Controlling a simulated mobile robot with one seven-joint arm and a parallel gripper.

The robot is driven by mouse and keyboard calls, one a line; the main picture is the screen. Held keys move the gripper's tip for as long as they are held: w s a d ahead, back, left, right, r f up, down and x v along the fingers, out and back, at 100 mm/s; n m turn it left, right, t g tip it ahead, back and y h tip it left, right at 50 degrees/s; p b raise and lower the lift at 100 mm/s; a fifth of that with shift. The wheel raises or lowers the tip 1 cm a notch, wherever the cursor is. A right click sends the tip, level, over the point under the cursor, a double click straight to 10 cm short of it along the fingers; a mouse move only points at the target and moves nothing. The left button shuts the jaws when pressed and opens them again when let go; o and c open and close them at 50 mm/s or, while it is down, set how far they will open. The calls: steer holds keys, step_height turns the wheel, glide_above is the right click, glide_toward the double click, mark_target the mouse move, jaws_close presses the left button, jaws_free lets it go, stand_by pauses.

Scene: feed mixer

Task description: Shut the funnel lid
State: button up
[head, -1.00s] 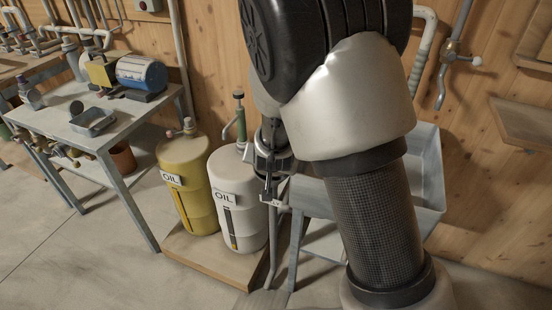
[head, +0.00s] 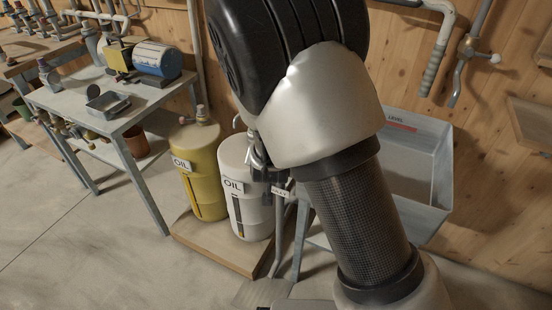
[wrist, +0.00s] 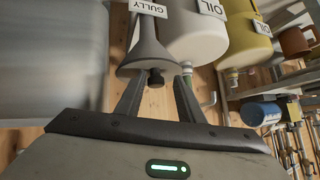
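A grey funnel (wrist: 150,42) shows upside down in the wrist view, with a white GULLY tag (wrist: 147,8) on its neck. A dark knob (wrist: 156,78) sits at its wide end, between the tips of my gripper (wrist: 159,77). My gripper is open, with a clear gap between its two fingers. I cannot tell whether the fingers touch the knob, or how far the lid is open. In the head view my arm hides most of the funnel and gripper; the tag (head: 280,192) shows just beside them.
A white oil drum (head: 247,205) and a yellow oil drum (head: 203,180) stand on a low wooden platform left of the funnel. A grey metal trough (head: 425,205) stands to the right. A workbench (head: 60,100) with a blue motor (head: 158,60) is further left.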

steer(key=shift+s+d+f, duration=0.2)
steer(key=shift+d+f, duration=0.1)
steer(key=shift+d, duration=0.1)
steer(key=shift+s+r, duration=0.1)
steer(key=shift+r, duration=0.05)
steer(key=p+v, duration=0.7)
steer(key=v, duration=1)
steer(key=shift+a+r, duration=0.35)
steer(key=shift+r, duration=0.1)
